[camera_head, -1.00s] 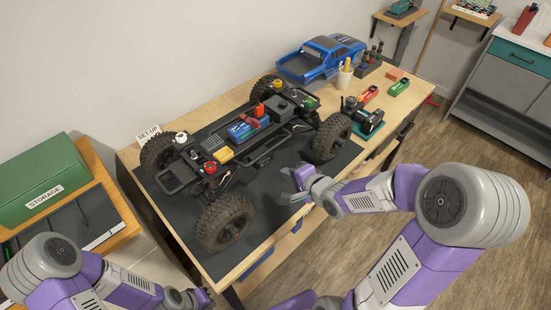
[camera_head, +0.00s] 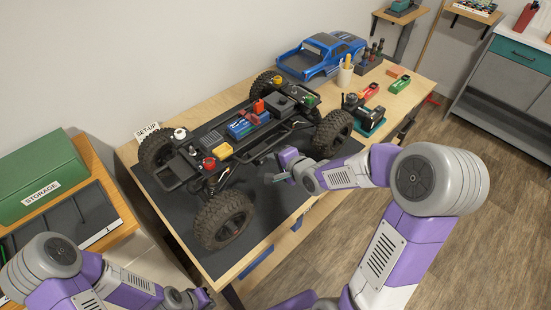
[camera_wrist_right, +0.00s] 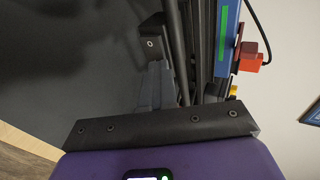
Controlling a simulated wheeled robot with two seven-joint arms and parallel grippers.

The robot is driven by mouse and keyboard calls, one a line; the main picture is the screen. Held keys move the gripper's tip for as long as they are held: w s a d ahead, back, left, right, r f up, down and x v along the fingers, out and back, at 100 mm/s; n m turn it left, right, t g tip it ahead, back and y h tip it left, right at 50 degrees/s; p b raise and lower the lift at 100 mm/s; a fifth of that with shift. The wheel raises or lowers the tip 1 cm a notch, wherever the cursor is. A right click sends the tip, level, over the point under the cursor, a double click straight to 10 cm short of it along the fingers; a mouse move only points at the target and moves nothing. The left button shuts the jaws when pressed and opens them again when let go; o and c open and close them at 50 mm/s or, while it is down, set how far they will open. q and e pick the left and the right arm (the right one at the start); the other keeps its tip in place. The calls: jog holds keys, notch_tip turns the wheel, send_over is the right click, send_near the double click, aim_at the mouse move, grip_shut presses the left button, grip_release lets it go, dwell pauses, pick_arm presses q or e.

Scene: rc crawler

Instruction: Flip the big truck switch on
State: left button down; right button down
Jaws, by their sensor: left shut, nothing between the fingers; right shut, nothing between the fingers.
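The big truck chassis (camera_head: 283,136) stands on a dark mat, with large black tyres and no body shell. My right gripper (camera_head: 277,170) is shut and empty beside the chassis's near side, between the two near wheels. In the right wrist view, its grey fingers (camera_wrist_right: 155,86) point along dark chassis rails, with the blue battery (camera_wrist_right: 228,38) to the right. My left gripper (camera_head: 198,299) is shut and empty at the bottom edge, away from the truck.
A blue truck body (camera_head: 318,58) lies at the table's far end. A pen cup (camera_head: 345,75), a tool rack (camera_head: 370,64) and a smaller vehicle on a teal base (camera_head: 364,119) stand nearby. A green storage box (camera_head: 42,178) is at left. The dark mat (camera_head: 262,210) is bare in front.

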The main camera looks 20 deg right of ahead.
jog(key=shift+w+r, duration=0.1)
jog(key=shift+w, duration=0.05)
jog(key=shift+a+b, duration=0.15)
jog(key=shift+b, duration=0.2)
jog(key=shift+s+a+b, duration=0.3)
jog(key=shift+s+a, duration=0.1)
jog(key=shift+a, duration=0.2)
jog(key=shift+d, duration=0.1)
jog(key=p+v, duration=0.3)
jog(key=v, duration=0.4)
jog(key=shift+s+p, duration=0.25)
jog(key=shift+p, duration=0.05)
jog(key=shift+d, duration=0.1)
